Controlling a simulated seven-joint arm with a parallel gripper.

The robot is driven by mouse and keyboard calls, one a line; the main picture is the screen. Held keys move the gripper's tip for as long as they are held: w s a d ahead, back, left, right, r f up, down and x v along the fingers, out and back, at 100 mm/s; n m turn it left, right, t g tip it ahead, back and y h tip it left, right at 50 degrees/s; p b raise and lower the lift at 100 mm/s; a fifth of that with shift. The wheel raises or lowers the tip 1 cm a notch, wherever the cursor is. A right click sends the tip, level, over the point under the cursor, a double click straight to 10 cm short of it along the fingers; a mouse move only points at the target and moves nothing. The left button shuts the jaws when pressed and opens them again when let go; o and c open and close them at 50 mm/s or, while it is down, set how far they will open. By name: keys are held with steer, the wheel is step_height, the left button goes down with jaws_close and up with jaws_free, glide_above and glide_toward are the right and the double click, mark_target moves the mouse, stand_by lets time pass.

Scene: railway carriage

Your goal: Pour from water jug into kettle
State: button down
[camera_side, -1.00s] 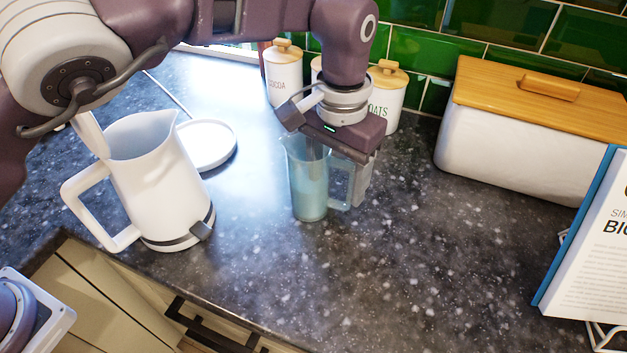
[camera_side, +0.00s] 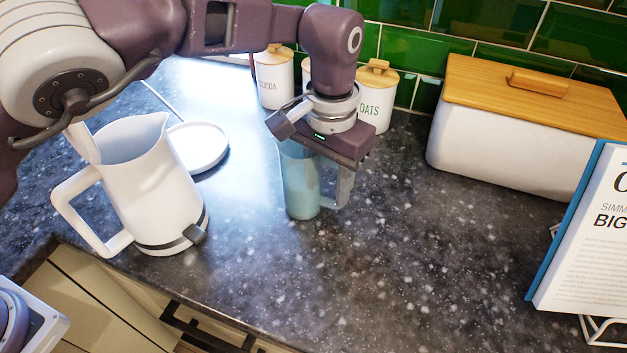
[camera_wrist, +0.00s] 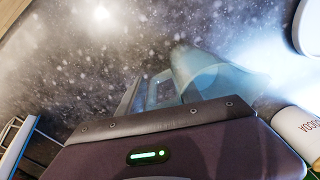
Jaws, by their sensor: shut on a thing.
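The water jug (camera_side: 300,188) is translucent pale blue and stands upright on the counter. It also shows in the wrist view (camera_wrist: 195,72), with its handle towards the left. My gripper (camera_side: 337,176) is at the jug's handle side, pointing down, shut on the jug. The gripper body hides the jug's rim and the exact contact of the fingers. The white kettle (camera_side: 150,185) stands upright to the left of the jug, apart from it. Its top is open, its spout points right and its handle left. The water level in either cannot be told.
A round white plate-like disc (camera_side: 207,150) lies behind the kettle. Cocoa (camera_side: 270,85) and oats (camera_side: 375,110) canisters stand behind my gripper. A white bread bin (camera_side: 500,150) and a book on a stand (camera_side: 585,235) are at right. The front counter is clear.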

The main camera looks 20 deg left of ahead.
step_height(320, 180, up, 10)
steer(key=s+a+r, duration=0.1)
steer(key=s+a, duration=0.8)
steer(key=s, duration=0.4)
steer(key=shift+r, duration=0.4)
